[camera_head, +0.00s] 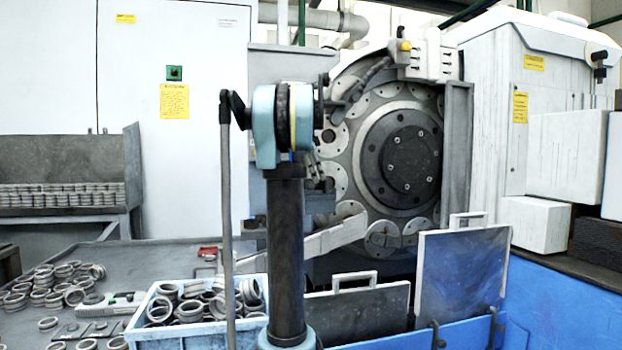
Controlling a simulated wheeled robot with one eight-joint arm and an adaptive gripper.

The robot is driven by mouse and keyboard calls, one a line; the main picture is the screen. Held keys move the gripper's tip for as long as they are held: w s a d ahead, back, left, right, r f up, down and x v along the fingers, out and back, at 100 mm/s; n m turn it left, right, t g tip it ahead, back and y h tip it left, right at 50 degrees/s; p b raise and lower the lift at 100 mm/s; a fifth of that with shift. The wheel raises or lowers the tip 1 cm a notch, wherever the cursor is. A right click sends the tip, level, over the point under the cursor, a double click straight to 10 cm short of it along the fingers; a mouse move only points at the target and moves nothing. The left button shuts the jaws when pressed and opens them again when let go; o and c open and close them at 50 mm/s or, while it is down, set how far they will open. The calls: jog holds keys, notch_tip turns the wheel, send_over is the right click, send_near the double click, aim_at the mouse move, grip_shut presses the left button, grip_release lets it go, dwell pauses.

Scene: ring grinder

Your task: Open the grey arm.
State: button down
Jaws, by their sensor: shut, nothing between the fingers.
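The grey arm (336,236) is a long light-grey bar low in front of the ring grinder's large round disc (405,160). It slants up to the right, and its right end overlaps the disc's lower left rim. Its middle is hidden behind my dark upright arm link, and its left part shows beyond that link. My blue and black arm stands in the foreground, left of the disc. I cannot make out my gripper or its fingers in this view. No contact between my arm and the grey arm can be made out.
A light-blue crate of metal rings (142,335) stands at the front, left of my arm link. Loose rings (50,285) lie on the grey table. Handled panels (460,275) and a blue wall (560,310) stand at the front right. White cabinets (175,60) fill the back left.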

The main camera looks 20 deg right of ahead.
jog(key=a, duration=0.3)
jog(key=shift+a+m, duration=0.1)
jog(key=shift+m, duration=0.3)
jog(key=shift+w+a, duration=0.2)
jog(key=shift+a, duration=0.55)
jog(key=shift+w+a, duration=0.2)
jog(key=shift+a, duration=0.5)
jog(key=shift+r, duration=0.1)
jog(key=w+v, duration=0.1)
jog(key=v, duration=0.8)
jog(key=shift+w+d+r, duration=0.25)
jog(key=shift+w+r, duration=0.05)
